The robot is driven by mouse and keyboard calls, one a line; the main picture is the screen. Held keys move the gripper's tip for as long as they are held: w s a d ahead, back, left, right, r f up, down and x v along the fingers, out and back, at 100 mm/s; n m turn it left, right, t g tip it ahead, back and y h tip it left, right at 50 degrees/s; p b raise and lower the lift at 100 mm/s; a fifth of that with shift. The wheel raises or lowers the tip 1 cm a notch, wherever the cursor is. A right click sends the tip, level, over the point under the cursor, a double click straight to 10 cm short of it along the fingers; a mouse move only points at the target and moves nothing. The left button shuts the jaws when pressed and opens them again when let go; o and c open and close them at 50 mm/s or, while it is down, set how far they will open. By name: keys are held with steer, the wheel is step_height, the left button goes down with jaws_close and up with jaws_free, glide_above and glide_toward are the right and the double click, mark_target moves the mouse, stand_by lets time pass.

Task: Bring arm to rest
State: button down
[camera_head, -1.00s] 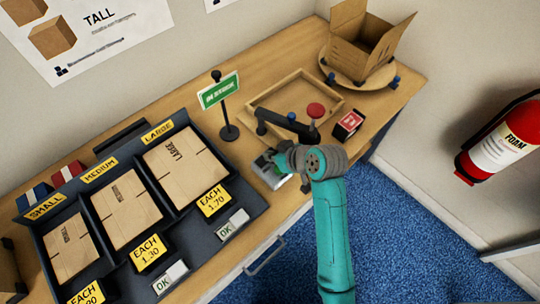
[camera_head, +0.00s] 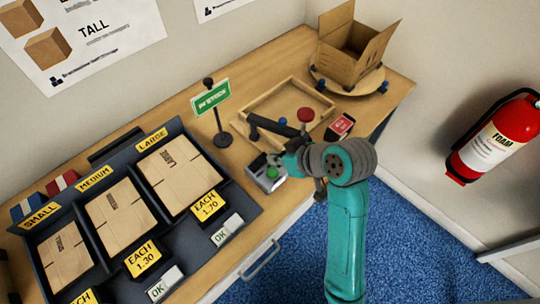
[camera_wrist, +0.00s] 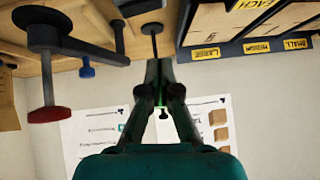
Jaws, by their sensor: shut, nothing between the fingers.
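My teal arm reaches in from the bottom of the head view, its dark wrist joint bent over the front edge of the wooden bench (camera_head: 300,213). My gripper (camera_wrist: 159,68) shows in the wrist view with its two fingers together and nothing between them. In the head view the gripper is mostly hidden by my wrist, so its exact height over the bench is unclear. A small grey device with a green button (camera_head: 266,174) sits just left of my wrist.
A dark press arm with a red knob (camera_head: 305,115) stands by a wooden frame (camera_head: 262,92). An open carton (camera_head: 352,50) stands on a round turntable. The green sign (camera_head: 211,97) and black carton tray (camera_head: 197,233) lie left. A fire extinguisher (camera_head: 495,137) hangs right.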

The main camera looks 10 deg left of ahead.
steer(key=shift+s+d+r, duration=0.15)
steer(key=shift+s+r, duration=0.05)
steer(key=shift+r, duration=0.05)
stand_by(0.4)
steer(key=s+d+f+m+t+h, duration=0.4)
steer(key=s+d+f+m+t, duration=0.25)
steer(key=s+d+f, duration=0.7)
steer(key=s+d+r+m+t+h, duration=0.1)
steer(key=s+d+r, duration=0.1)
steer(key=s, duration=0.5)
steer(key=s+d+r+m+t+h, duration=0.1)
steer(key=s+d+r, duration=0.2)
steer(key=s, duration=0.4)
steer(key=s+d+r+m+t+h, duration=0.1)
steer(key=s+d+r, duration=0.2)
steer(key=s, duration=0.4)
steer(key=shift+s+d+r+h, duration=0.2)
steer(key=shift+s+h, duration=0.1)
steer(key=shift+s, duration=0.05)
